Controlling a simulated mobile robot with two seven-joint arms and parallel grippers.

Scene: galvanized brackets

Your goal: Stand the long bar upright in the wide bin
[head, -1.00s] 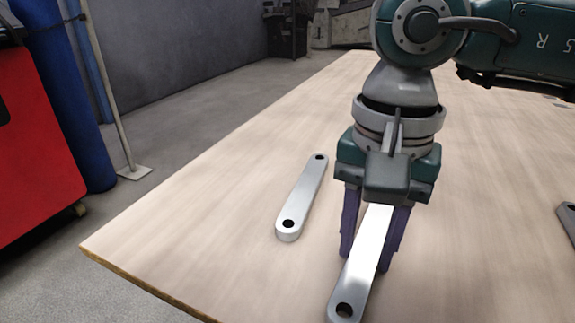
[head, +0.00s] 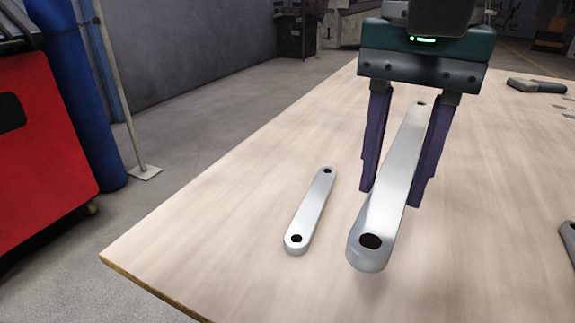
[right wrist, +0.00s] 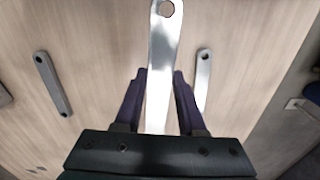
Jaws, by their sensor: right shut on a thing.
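My right gripper (head: 391,197) is shut on a long silver bar (head: 395,180) with a round dark hole near each end. The bar lies lengthwise between the two purple fingers, clear of the tabletop, its near end toward the head camera. In the right wrist view the fingers (right wrist: 159,73) flank the same bar (right wrist: 160,75), which reaches the top edge. My left gripper is not in view. No wide bin shows in these frames.
A second, smaller-looking bar (head: 311,210) lies on the wooden table (head: 230,230) left of the held bar. A grey piece (head: 568,240) is cut off at the right edge. A dark object (head: 537,86) lies at the far right.

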